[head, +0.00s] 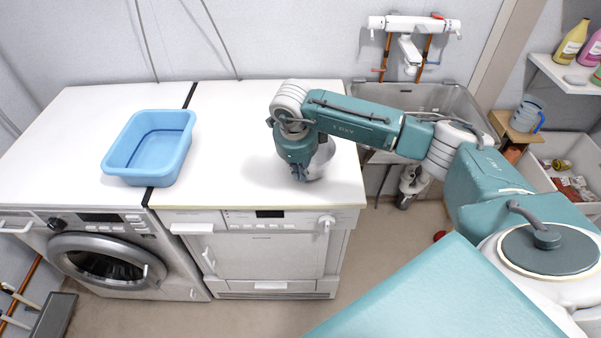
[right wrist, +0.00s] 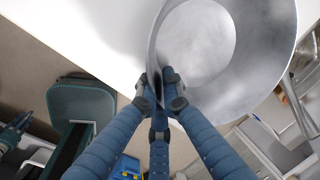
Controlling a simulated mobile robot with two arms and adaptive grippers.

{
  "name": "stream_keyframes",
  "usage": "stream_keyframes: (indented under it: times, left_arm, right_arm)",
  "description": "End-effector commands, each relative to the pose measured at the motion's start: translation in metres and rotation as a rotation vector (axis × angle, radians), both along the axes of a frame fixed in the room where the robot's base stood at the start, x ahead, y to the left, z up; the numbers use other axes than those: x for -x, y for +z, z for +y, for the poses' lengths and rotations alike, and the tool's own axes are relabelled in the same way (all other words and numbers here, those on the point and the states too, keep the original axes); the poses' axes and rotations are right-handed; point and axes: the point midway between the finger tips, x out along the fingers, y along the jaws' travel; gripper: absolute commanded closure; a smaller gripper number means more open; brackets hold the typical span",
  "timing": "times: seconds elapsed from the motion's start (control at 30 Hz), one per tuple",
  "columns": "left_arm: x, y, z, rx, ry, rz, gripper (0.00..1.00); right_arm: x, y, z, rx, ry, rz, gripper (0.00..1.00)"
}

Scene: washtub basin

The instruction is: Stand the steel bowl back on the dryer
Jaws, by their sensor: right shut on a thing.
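The steel bowl (head: 323,157) shows at the right part of the dryer's white top, partly hidden behind my right gripper (head: 304,175). In the right wrist view the bowl (right wrist: 245,60) is large and shiny, and its round inner base shows. The fingers of my right gripper (right wrist: 160,92) are shut on its rim. The dryer (head: 265,255) is the white machine in the middle, its front closed. I cannot tell whether the bowl touches the top or hangs just above it.
A blue basin (head: 150,145) stands on the white top to the left, above the washing machine (head: 105,262). A steel sink (head: 425,100) is right of the dryer. The top between basin and bowl is clear. A jug (head: 526,114) stands farther right.

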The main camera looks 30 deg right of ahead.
Motion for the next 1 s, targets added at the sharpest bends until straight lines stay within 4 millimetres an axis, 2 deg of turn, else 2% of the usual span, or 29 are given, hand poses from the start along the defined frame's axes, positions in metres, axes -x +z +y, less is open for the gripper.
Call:
stream_keyframes:
  times: [0.13,0.43,0.5,0.57,0.9,1.0]
  left_arm:
    - [0.000,0.006,-0.001,0.001,0.000,-0.001,0.69]
    - [-0.001,0.003,-0.001,0.001,0.000,-0.002,0.69]
    - [-0.001,0.004,-0.001,0.001,0.000,-0.002,0.69]
    - [-0.001,0.004,-0.001,0.001,0.001,-0.002,0.69]
    - [-0.001,0.004,0.000,0.001,0.003,-0.002,0.69]
    - [-0.001,-0.002,0.000,0.000,0.003,-0.002,0.69]
  right_arm:
    - [0.000,-0.014,0.000,-0.001,0.000,-0.001,1.00]
    - [-0.001,-0.017,0.000,0.000,0.000,-0.003,1.00]
    - [0.000,-0.017,0.000,0.000,0.001,-0.002,0.85]
    - [0.000,-0.017,0.000,0.000,0.001,-0.001,0.76]
    - [-0.001,-0.014,0.001,0.000,0.001,-0.004,0.76]
    - [0.000,-0.004,0.002,0.000,0.002,-0.006,0.76]
